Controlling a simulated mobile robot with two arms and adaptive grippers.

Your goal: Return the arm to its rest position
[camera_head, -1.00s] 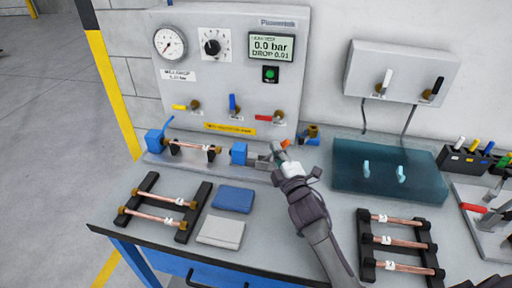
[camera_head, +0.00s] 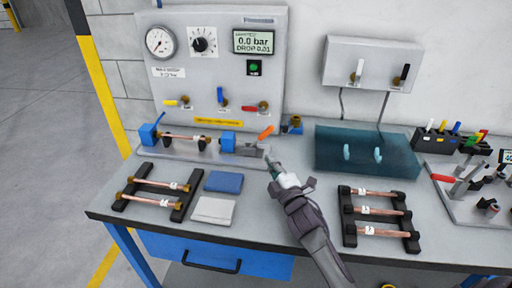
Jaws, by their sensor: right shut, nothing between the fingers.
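My right gripper (camera_head: 271,163) is over the bench, just in front of the right end of the test fixture (camera_head: 170,152). It is shut and empty, and its arm comes in from the bottom. A copper tube (camera_head: 182,137) lies across the fixture between two blue end blocks. The fixture's orange lever (camera_head: 266,132) stands tilted just behind the gripper. My left gripper is not in view.
A left rack (camera_head: 136,184) holds two copper tubes, and a right rack (camera_head: 350,217) holds several. A blue cloth (camera_head: 223,181) and a grey cloth (camera_head: 213,210) lie between them. A teal translucent cover (camera_head: 400,160) stands at the back. The panel display (camera_head: 253,42) reads 0.0 bar.

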